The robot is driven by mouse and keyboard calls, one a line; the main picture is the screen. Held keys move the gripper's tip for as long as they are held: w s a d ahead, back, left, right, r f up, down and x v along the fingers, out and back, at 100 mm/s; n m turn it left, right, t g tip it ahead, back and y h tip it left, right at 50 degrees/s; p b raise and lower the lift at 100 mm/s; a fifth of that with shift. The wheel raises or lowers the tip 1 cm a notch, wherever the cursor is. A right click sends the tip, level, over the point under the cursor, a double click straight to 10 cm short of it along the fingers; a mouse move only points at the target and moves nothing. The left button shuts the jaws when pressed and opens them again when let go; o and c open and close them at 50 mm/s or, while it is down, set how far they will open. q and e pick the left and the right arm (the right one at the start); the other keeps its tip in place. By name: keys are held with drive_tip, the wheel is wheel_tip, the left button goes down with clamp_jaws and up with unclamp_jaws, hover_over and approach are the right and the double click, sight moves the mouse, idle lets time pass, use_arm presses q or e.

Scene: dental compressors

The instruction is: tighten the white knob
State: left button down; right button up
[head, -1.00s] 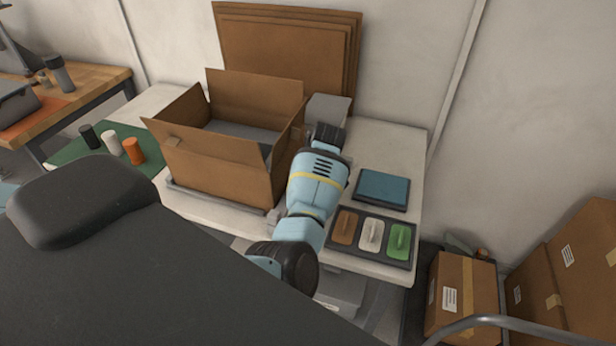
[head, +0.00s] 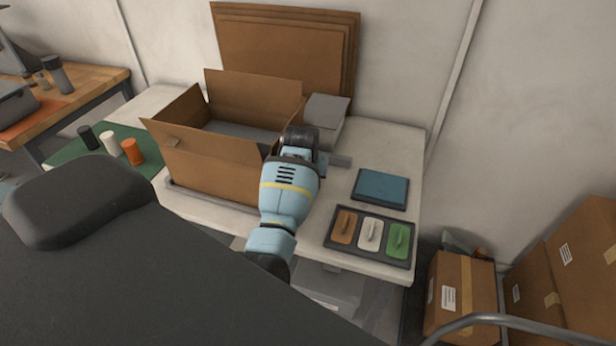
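A short white cylinder (head: 109,142), which may be the white knob, stands on the green mat (head: 68,156) at the left, between a black cylinder (head: 88,137) and an orange cylinder (head: 132,151). A white handled piece (head: 370,233) lies in the dark tray (head: 331,243) at the right. I cannot tell for certain which is the knob. My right arm reaches up from the bottom middle. Its gripper (head: 312,158) is by the right side of the open cardboard box, away from both white things. Its fingers are mostly hidden and their state is unclear. My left gripper is out of view.
The open cardboard box (head: 213,165) fills the middle of the white table (head: 400,150). A grey box (head: 327,112) is behind the gripper and a blue pad (head: 380,187) lies to the right. Flat cardboard (head: 285,45) leans on the wall. Cartons (head: 464,295) stand at lower right.

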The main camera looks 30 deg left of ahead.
idle(0.5)
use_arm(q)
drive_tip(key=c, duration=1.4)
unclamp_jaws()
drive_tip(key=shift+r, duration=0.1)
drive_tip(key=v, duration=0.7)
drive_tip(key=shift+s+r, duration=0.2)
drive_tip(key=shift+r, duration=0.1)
